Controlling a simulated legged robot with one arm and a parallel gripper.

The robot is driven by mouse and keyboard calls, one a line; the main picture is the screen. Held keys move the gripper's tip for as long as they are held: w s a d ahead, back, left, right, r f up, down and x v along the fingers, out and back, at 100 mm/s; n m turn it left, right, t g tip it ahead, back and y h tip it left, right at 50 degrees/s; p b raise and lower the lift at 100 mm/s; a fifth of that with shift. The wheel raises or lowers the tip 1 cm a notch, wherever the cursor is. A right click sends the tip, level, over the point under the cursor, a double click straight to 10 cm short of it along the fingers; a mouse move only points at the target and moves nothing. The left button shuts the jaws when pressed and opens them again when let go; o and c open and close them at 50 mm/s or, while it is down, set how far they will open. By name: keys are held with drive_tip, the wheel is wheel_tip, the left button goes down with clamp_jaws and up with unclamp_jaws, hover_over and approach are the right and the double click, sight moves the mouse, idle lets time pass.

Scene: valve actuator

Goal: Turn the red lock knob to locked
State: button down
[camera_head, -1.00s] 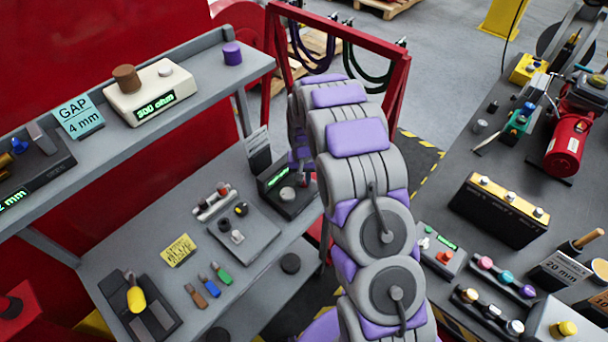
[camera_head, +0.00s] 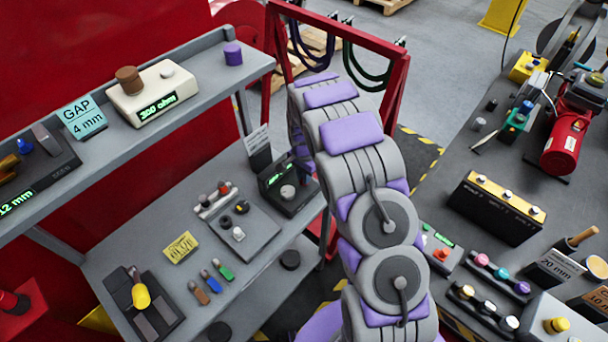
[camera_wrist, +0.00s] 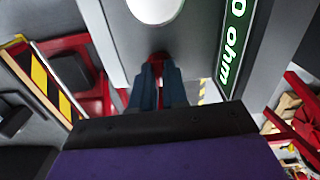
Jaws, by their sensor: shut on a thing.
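The red lock knob (camera_wrist: 158,56) shows as a small dark red piece between my fingertips in the wrist view. My gripper (camera_wrist: 158,80) is shut on it, and the fingers hide most of it. Its turn angle cannot be read. It sits at the edge of a grey device (camera_wrist: 203,50) with a green lit display (camera_wrist: 235,40) and a pale round knob (camera_wrist: 155,8). In the head view this dark device (camera_head: 300,208) stands at the right end of the lower bench, with its display and grey knob showing. My arm hides the gripper there.
A card holder (camera_head: 259,160) stands just behind the device. A grey plate with small knobs (camera_head: 245,240) lies to its left. A red frame with hanging cables (camera_head: 385,100) rises behind my arm. The right-hand bench (camera_head: 440,185) is crowded.

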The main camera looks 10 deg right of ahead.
drive_tip(key=shift+w+r, duration=0.1)
drive_tip(key=shift+w, duration=0.1)
idle(0.3)
drive_tip(key=c, duration=1.1)
unclamp_jaws()
drive_tip(key=shift+s, duration=0.1)
drive_tip(key=shift+c, duration=0.2)
wheel_tip(320, 180, up, 17)
drive_tip(key=p, duration=0.1)
drive_tip(key=shift+a, duration=0.1)
drive_tip(key=s+d+r+n+b, duration=0.15)
drive_tip(key=s+r, duration=0.25)
drive_tip(key=s, duration=0.5)
drive_tip(key=s+r+n+b, duration=0.1)
drive_tip(key=s+r+n, duration=0.3)
drive_tip(key=s, duration=0.6)
drive_tip(key=s+n+g+b, duration=0.1)
drive_tip(key=s+n, duration=0.3)
drive_tip(key=s, duration=1.9)
drive_tip(key=shift+a+f+n+g+b, duration=0.25)
drive_tip(key=shift+a+n+g+b, duration=0.15)
drive_tip(key=shift+b, duration=0.25)
